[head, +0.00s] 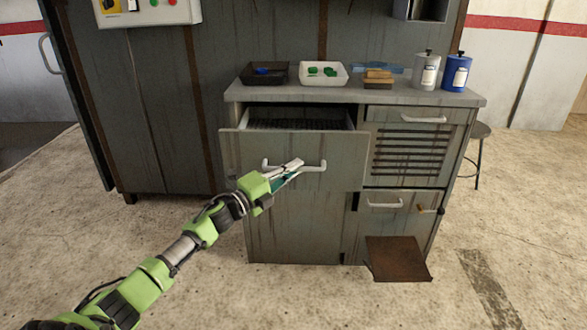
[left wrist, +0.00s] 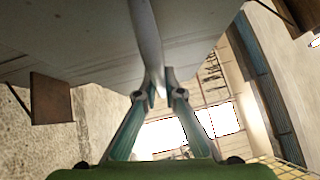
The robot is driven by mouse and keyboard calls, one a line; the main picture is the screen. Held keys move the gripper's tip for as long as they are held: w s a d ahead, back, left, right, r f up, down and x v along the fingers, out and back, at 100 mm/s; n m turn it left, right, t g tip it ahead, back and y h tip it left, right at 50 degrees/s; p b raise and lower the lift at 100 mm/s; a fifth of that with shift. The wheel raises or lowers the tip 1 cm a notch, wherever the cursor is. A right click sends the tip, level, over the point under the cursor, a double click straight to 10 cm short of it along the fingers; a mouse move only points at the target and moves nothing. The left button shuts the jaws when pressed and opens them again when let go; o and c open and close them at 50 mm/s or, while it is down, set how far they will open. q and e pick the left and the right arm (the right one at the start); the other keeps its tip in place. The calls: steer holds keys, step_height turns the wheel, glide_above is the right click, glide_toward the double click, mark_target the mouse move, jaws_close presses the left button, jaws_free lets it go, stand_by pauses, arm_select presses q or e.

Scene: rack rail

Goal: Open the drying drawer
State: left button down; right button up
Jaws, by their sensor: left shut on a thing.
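The upper left drawer (head: 240,152) of the grey cabinet stands partly out, with its front ahead of the cabinet face. A dark slatted rack (head: 300,124) shows inside it. Its pale bar handle (head: 316,168) runs across the drawer front and also shows as a grey bar in the left wrist view (left wrist: 146,42). My left gripper (head: 294,168) is at the middle of this handle, its fingers shut on the bar. The fingertips meet at the bar in the left wrist view (left wrist: 161,88). My right gripper is in neither view.
A louvred door (head: 410,153) and a small drawer (head: 388,200) are on the cabinet's right. A brown panel (head: 398,258) juts out low. Trays (head: 264,75) and canisters (head: 456,72) stand on the worktop (head: 350,93). A stool (head: 478,131) stands at right. The front floor is clear.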

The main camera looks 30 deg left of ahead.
arm_select(q)
steer(key=shift+s+d, duration=0.15)
steer(key=shift+s, duration=0.05)
steer(key=c, duration=2.1)
jaws_free()
steer(key=shift+c, duration=0.2)
steer(key=v, duration=1.2)
